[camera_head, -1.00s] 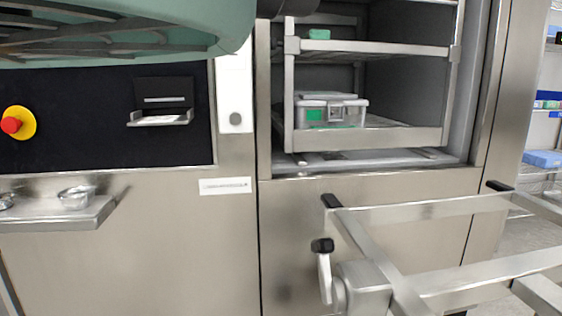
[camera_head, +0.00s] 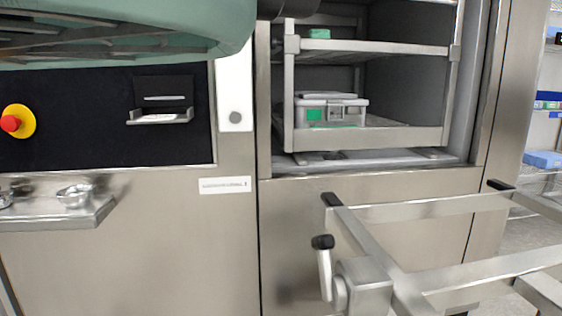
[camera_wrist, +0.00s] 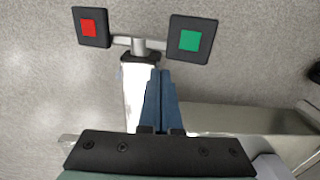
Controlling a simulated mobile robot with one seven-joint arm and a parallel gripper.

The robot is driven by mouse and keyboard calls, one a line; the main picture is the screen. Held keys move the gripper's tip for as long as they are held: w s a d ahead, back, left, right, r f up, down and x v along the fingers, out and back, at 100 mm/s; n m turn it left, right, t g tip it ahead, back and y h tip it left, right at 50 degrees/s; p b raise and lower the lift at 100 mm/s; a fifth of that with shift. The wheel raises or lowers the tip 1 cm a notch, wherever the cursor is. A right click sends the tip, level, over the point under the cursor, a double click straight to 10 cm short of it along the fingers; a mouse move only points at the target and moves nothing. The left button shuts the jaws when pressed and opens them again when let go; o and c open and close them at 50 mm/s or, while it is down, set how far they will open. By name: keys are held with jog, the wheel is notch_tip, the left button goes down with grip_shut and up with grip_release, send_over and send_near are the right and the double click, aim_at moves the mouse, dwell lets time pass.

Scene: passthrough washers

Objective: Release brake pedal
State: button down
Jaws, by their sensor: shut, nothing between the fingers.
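Two square black pedals sit on a metal crossbar in the wrist view, one with a red patch (camera_wrist: 88,26) and one with a green patch (camera_wrist: 190,39). No marking shows which one is the brake pedal. The crossbar (camera_wrist: 138,46) joins a pale metal post below it. My gripper (camera_wrist: 160,73) has blue fingers pressed together and empty. In the picture its tips lie just below the crossbar, nearer the green pedal. I cannot tell their height above the pedals or whether they touch anything. The pedals do not show in the head view.
A metal trolley frame (camera_head: 430,212) with a black-knobbed lever (camera_head: 323,262) stands at lower right in the head view. Behind it is an open washer chamber with a rack (camera_head: 370,138) holding a lidded box (camera_head: 330,109). A shelf with bowls (camera_head: 60,218) juts out at left.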

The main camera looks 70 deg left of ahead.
jog(key=shift+f+b, duration=1.05)
jog(key=shift+f, duration=0.6)
dwell(0.6)
jog(key=shift+r, duration=0.1)
notch_tip(320, 180, up, 7)
jog(key=p, duration=0.8)
dwell(0.7)
